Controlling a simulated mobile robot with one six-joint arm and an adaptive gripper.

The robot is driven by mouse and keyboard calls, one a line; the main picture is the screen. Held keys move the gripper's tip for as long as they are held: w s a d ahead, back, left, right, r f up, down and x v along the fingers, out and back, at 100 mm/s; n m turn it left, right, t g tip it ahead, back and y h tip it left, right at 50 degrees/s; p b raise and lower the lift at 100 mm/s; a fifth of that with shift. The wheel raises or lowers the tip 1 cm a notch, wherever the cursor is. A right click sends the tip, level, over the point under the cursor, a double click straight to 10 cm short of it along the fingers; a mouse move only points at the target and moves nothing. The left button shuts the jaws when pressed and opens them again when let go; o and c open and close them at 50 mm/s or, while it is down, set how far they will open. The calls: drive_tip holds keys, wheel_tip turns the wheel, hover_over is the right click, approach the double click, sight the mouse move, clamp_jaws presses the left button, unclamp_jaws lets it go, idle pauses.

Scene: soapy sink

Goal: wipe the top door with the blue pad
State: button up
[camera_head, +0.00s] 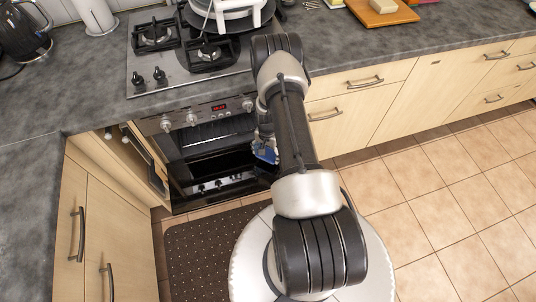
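The oven stands under the hob, with a steel control panel and a red display. Its top door (205,134) is a dark glossy strip just below the panel, with a darker, reflecting front below it. The blue pad (266,153) is small and shows at the end of my gripper (264,143), beside my forearm at the oven's right side. My gripper appears shut on the pad, but its fingers are small and partly hidden by my arm. I cannot tell whether the pad touches the oven front.
The hob (144,79) above has black pan supports. A brown dotted mat (196,254) lies on the tiled floor before the oven. Cabinets (104,222) stand close on the left. A kettle (22,35) is at the back left. Free floor (430,200) lies right.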

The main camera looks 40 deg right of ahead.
drive_tip(key=shift+r+p, duration=0.95)
drive_tip(key=shift+r, duration=1.3)
drive_tip(key=shift+d, duration=0.1)
